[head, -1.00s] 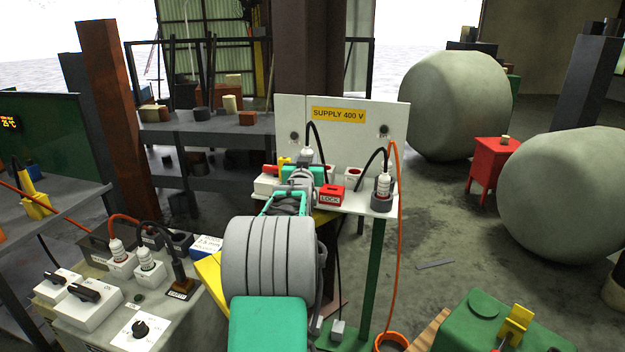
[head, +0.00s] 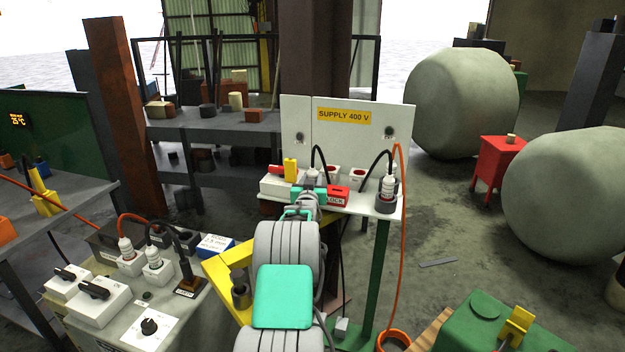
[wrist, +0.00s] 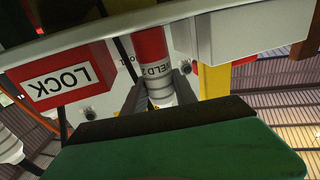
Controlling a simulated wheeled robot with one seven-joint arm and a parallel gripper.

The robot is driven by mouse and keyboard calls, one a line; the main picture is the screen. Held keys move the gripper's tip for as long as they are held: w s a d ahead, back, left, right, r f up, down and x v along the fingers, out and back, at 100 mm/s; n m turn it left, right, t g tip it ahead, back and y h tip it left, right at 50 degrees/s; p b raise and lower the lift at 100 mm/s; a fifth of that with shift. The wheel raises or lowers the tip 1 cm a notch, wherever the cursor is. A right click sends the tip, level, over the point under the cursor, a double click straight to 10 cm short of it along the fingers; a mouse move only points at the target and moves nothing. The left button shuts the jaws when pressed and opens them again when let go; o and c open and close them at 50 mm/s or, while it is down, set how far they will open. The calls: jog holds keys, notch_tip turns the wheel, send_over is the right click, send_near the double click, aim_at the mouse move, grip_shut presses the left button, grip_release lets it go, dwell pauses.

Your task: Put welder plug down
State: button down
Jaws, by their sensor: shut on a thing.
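The welder plug (wrist: 158,68) is between the two fingers of my gripper (wrist: 158,92) in the wrist view, with a red part, a white band lettered "WELD" and grey rings. My gripper is shut on it. In the head view my gripper (head: 311,188) is over the white shelf of the supply stand, largely hidden by my arm. The plug's black cable (head: 317,149) arches up behind it. The plug's end lies close to the shelf (wrist: 120,38); I cannot tell whether it touches.
A red LOCK box (head: 338,195) sits right beside my gripper. A yellow-and-red switch (head: 290,169) stands just left. Another white plug (head: 388,187) with a black cable stands at the shelf's right end. The "SUPPLY 400 V" panel (head: 400,125) rises behind.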

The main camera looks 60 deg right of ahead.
jog(key=c, duration=1)
grip_release()
